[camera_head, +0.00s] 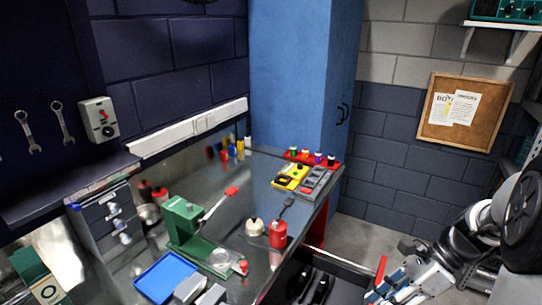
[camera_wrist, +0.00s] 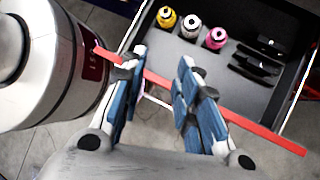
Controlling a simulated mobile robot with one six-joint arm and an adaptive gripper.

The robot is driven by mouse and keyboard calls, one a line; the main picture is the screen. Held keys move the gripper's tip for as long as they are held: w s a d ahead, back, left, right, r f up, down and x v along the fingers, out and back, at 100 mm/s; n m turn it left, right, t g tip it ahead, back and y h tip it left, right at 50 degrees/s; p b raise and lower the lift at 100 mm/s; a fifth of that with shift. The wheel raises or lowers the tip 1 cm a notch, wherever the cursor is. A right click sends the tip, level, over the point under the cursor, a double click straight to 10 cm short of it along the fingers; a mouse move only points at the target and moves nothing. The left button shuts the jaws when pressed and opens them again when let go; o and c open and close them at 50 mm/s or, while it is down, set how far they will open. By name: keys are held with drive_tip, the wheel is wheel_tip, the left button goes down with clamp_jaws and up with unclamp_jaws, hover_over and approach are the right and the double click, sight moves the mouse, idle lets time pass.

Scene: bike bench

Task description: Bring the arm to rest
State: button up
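My gripper (camera_head: 392,287) is at the lower right of the head view, beside the open drawer. In the wrist view my gripper (camera_wrist: 162,62) shows two blue-padded fingers with a clear gap between them. Nothing is seen held in that gap. A thin red edge (camera_wrist: 260,131) crosses the picture beyond the fingers, along the near side of the drawer. I cannot tell whether the fingers touch it. My arm (camera_head: 475,232) reaches in from the right edge of the head view.
The open drawer (camera_wrist: 225,75) holds several small bottles and dark items. The bench beside it carries a green stand (camera_head: 185,222), a blue tray (camera_head: 150,286), a red bottle (camera_head: 278,236) and a yellow case (camera_head: 290,177). A blue cabinet (camera_head: 290,75) stands behind. Floor (camera_head: 365,240) shows between.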

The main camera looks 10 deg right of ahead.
drive_tip(key=s+a+r+n+t+h, duration=0.2)
drive_tip(key=s+a+r+n, duration=0.3)
drive_tip(key=n, duration=0.6)
drive_tip(key=s+a+r+n+t+h, duration=0.3)
drive_tip(key=s+a+r+n+h, duration=0.2)
drive_tip(key=a+n, duration=0.3)
drive_tip(key=s+n, duration=0.1)
drive_tip(key=n, duration=0.3)
drive_tip(key=shift+s+a+r, duration=0.25)
drive_tip(key=shift+s, duration=0.05)
drive_tip(key=shift+d, duration=0.1)
